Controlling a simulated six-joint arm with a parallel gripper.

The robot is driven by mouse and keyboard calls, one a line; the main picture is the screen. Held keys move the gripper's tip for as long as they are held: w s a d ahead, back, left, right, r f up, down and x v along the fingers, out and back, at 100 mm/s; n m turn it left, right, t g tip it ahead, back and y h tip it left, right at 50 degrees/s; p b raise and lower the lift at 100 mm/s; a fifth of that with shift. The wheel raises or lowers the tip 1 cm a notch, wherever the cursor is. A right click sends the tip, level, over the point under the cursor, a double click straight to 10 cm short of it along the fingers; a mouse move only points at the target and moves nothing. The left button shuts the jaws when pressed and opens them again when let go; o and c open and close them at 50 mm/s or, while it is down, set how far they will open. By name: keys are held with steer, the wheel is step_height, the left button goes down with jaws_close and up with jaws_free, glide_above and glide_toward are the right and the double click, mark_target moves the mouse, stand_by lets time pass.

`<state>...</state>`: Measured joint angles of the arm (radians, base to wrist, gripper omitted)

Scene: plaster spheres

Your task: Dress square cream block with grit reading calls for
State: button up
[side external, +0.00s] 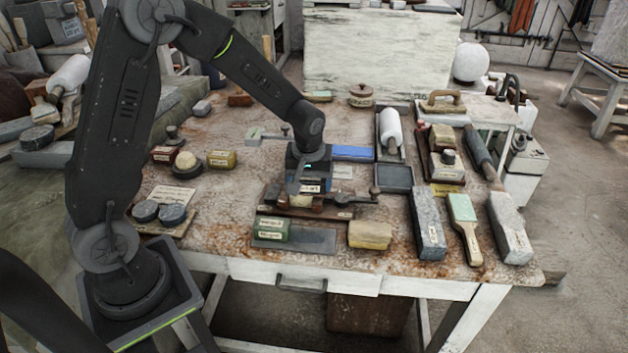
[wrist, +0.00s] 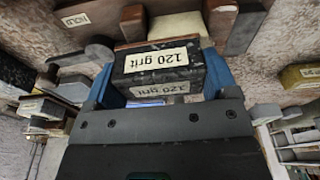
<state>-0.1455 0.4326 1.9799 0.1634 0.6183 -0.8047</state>
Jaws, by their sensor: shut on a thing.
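My gripper (side external: 309,184) is low over the middle of the bench. In the wrist view its blue fingers (wrist: 163,75) are shut on a dark block labelled "120 grit" (wrist: 158,65). A cream block (wrist: 176,25) shows just beyond the held block, between brown wooden pieces. I cannot tell whether the two blocks touch. In the side view the cream block is hidden behind the gripper and the wooden fixture (side external: 290,210).
Stone blocks (side external: 427,225) and a green-faced brush-like tool (side external: 464,225) fill the right side. A dark tray (side external: 394,178) and a white roller (side external: 391,130) stand behind. Bare bench shows at the left.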

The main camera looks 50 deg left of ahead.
steer(key=shift+s+a+f, duration=0.1)
steer(key=shift+s+a, duration=0.9)
steer(key=shift+s, duration=0.1)
steer(key=shift+w+d+r, duration=0.7)
steer(key=shift+w+d, duration=0.1)
steer(key=shift+w, duration=0.05)
steer(key=shift+w+a, duration=0.9)
steer(key=shift+f, duration=0.6)
